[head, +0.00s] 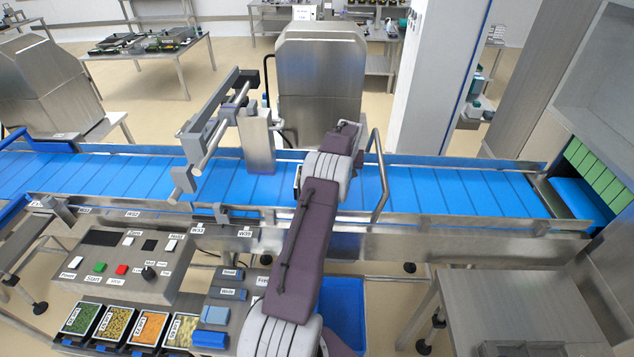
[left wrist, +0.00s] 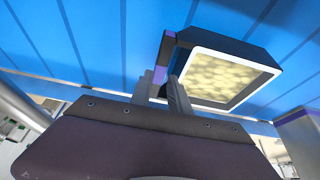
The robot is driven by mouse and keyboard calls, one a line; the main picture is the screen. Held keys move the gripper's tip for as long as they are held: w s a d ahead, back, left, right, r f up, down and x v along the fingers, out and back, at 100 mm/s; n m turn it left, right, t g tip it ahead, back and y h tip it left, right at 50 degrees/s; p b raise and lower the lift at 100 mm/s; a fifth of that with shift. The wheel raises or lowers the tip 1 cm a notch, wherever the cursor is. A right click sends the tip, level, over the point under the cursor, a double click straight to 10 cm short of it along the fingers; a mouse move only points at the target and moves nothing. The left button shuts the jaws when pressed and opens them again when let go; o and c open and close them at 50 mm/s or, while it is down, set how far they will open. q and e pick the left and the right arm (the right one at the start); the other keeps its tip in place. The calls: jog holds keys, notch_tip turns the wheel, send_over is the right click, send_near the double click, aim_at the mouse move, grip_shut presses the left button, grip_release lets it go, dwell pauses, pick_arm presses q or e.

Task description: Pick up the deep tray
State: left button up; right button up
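A deep dark tray (left wrist: 262,55) with a white rim and pale yellow contents shows in the left wrist view, on the blue conveyor belt (left wrist: 90,35). My left gripper (left wrist: 162,88) is right at the tray's near left corner, its grey fingers close to the wall. Whether they are closed on the wall or only beside it cannot be told. In the head view my purple and white arm reaches over the belt and hides the gripper and most of the tray. My right gripper is in neither view.
The blue belt (head: 445,190) runs across, with metal side rails and a bent guard bar (head: 380,175). A grey sensor arm (head: 213,118) stands over it. A control panel (head: 118,262) and several food bins (head: 118,325) are at the front left. A metal table (head: 520,305) is at right.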

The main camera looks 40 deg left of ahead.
pick_arm(q)
jog(key=x, duration=0.3)
jog(key=shift+f+p, duration=0.2)
jog(key=shift+p, duration=0.2)
jog(key=shift+w+f, duration=0.15)
jog(key=shift+w, duration=0.05)
jog(key=shift+s, duration=0.15)
jog(key=shift+f+b, duration=0.2)
jog(key=shift+b, duration=0.2)
grip_shut()
dwell(1.1)
